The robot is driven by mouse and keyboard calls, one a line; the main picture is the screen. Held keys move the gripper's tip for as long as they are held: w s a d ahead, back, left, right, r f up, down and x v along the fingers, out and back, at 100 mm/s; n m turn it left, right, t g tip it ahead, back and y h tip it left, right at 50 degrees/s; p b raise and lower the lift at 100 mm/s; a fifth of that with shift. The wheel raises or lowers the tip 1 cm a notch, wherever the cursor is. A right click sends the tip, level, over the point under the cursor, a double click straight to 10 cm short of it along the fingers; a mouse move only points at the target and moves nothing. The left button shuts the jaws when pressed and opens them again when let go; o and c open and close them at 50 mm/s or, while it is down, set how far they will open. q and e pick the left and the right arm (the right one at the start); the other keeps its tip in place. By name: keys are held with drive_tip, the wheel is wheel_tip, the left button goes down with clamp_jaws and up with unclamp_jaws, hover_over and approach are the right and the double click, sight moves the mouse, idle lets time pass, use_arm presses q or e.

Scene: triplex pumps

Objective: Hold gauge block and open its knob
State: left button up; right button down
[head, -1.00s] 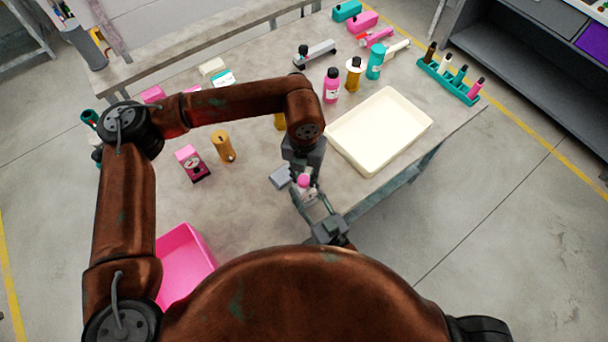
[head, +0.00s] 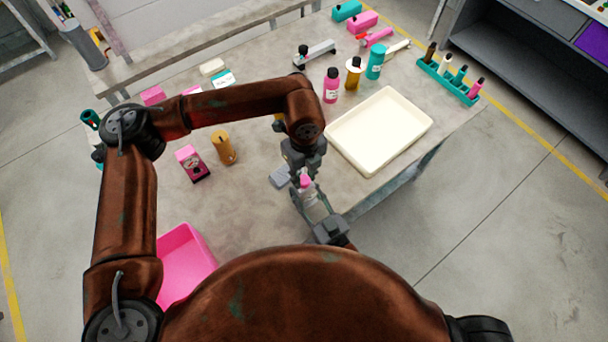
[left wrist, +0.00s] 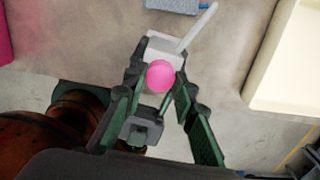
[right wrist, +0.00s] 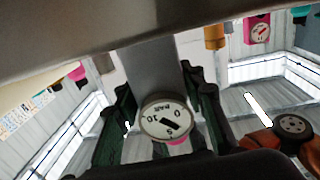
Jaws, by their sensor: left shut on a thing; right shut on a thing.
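The gauge block has a grey body (right wrist: 150,62), a round white dial (right wrist: 167,118) facing the right wrist camera, and a pink round knob (left wrist: 160,76). The knob also shows in the head view (head: 306,182). My left gripper (head: 304,172) comes from above, its fingers shut on the knob from both sides. My right gripper (right wrist: 160,105) is shut on the grey body, with one finger on each side of it. In the head view the right gripper (head: 311,196) lies just below the left one. The body is mostly hidden there.
A cream tray (head: 425,125) stands right of the grippers near the table edge. A pink bin (head: 185,262) is at lower left. A pink gauge (head: 192,163) and an amber bottle (head: 223,148) stand on the table (head: 250,200). Several bottles stand farther back.

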sight(304, 179)
use_arm(q)
drive_tip(key=shift+w+n, duration=0.1)
drive_tip(key=shift+n, duration=0.5)
drive_tip(key=o, duration=1.2)
drive_tip(key=shift+c, duration=0.2)
wheel_tip(304, 179, up, 12)
use_arm(e)
drive_tip(key=c, duration=1.2)
unclamp_jaws()
